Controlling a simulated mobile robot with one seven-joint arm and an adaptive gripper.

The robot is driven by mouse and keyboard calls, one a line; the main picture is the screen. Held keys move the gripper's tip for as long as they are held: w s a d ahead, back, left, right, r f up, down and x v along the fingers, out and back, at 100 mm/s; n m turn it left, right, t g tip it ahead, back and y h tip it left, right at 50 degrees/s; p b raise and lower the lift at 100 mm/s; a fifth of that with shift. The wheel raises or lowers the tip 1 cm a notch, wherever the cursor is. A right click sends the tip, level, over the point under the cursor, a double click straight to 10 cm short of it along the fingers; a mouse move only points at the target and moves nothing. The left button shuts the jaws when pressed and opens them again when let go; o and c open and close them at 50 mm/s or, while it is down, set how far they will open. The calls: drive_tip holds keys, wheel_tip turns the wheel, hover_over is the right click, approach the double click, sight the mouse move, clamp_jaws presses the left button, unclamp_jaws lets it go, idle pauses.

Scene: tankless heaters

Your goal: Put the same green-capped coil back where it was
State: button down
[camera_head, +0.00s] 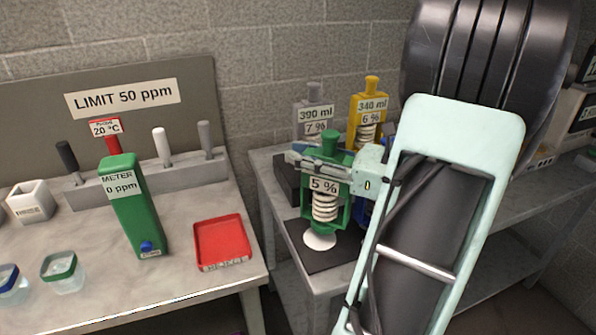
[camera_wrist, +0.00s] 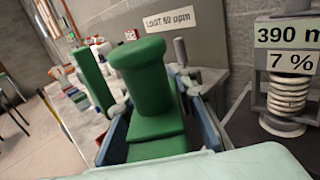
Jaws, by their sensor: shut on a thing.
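The green-capped coil (camera_head: 325,204) has a white coil in a green frame, a 5 % label and a white round foot. It is upright over the front black pad (camera_head: 312,256) on the right-hand bench. I cannot tell whether its foot touches the pad. My gripper (camera_head: 326,168) comes from the right and is shut on the coil's green upper part. In the wrist view the green cap (camera_wrist: 150,85) stands between my two fingers, and the lower coil is hidden.
A grey-capped coil (camera_head: 314,112), marked 390 ml, 7 %, and a yellow-capped coil (camera_head: 369,105), marked 340 ml, 6 %, stand close behind. Something blue is partly hidden by my gripper. The left table holds a red tray (camera_head: 221,243) and a green meter (camera_head: 134,206) reading 0 ppm.

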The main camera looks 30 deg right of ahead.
sight(327, 185)
drive_tip(key=shift+w+a+f+b, duration=0.15)
drive_tip(key=shift+f+b, duration=0.1)
drive_tip(key=shift+f, duration=0.7)
drive_tip(key=shift+w+a+f+b, duration=0.1)
drive_tip(key=shift+w+f+b, duration=0.1)
drive_tip(key=shift+f, duration=0.75)
drive_tip(key=shift+s, duration=0.1)
drive_tip(key=c, duration=1.6)
unclamp_jaws()
drive_tip(key=shift+f, duration=0.15)
drive_tip(key=p+v, duration=0.1)
drive_tip(key=v, duration=1)
drive_tip(key=shift+d, duration=0.1)
drive_tip(key=shift+s+d, duration=0.25)
drive_tip(key=shift+s, duration=0.2)
